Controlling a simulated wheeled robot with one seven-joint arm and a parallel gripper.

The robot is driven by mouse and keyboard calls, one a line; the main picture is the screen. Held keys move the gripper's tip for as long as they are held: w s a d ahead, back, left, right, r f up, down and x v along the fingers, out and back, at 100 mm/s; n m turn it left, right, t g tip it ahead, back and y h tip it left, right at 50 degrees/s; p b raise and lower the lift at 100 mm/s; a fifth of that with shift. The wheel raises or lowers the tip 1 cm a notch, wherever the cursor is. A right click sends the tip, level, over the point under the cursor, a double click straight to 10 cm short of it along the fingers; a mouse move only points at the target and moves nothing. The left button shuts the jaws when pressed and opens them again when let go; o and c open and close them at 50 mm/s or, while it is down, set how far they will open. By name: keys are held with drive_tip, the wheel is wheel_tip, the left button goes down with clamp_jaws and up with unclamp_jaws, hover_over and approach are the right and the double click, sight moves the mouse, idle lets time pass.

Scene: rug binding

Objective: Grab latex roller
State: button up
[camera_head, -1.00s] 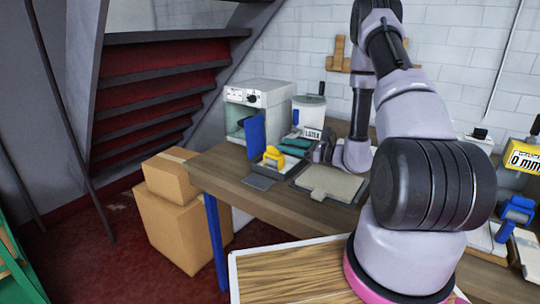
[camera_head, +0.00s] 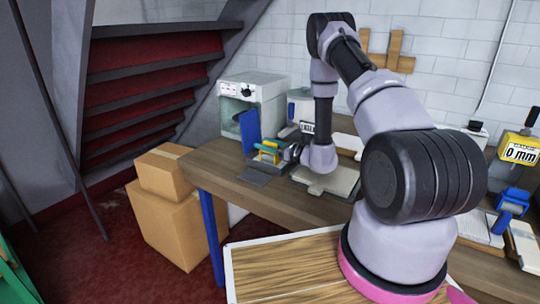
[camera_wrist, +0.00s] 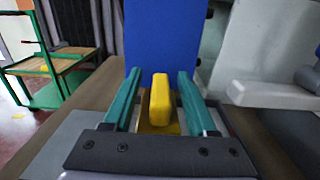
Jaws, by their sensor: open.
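A yellow handle-like piece (camera_wrist: 160,98), which I take to be the latex roller, stands between the two teal fingers of my gripper (camera_wrist: 160,78) in the wrist view. The fingers are open, with a visible gap on each side of it. In the head view my gripper (camera_head: 265,143) is over the left end of the bench, and the yellow piece (camera_head: 268,153) shows partly behind the fingers. The lower part of the roller is hidden.
A blue upright panel (camera_wrist: 165,35) stands just beyond the yellow piece. Cardboard boxes (camera_head: 165,220) stand at left.

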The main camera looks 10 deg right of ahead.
drive_tip(key=shift+w+a, duration=0.4)
drive_tip(key=shift+w, duration=0.05)
clamp_jaws()
drive_tip(key=shift+r, duration=0.1)
idle(1.0)
